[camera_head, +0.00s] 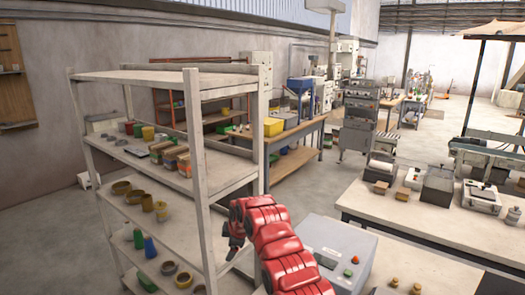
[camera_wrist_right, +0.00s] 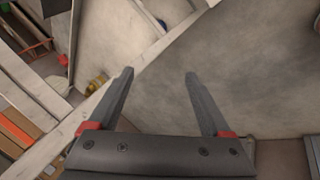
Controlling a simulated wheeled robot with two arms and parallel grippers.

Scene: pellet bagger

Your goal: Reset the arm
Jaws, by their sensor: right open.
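My right arm (camera_head: 272,232) is red and reaches up from the bottom of the head view, bending down at its end beside the shelf's front right post. My right gripper (camera_wrist_right: 159,75) shows in the right wrist view with its two grey fingers apart and nothing between them. In the head view its end (camera_head: 233,250) is small and partly hidden against the shelf. My left gripper is not in view.
A beige shelf rack (camera_head: 198,160) stands left of my right arm, holding several boxes, cups and rings. A grey control box (camera_head: 335,252) with buttons sits just to the right. A workbench (camera_head: 410,215) carries machines further right. The concrete floor (camera_head: 325,185) behind is clear.

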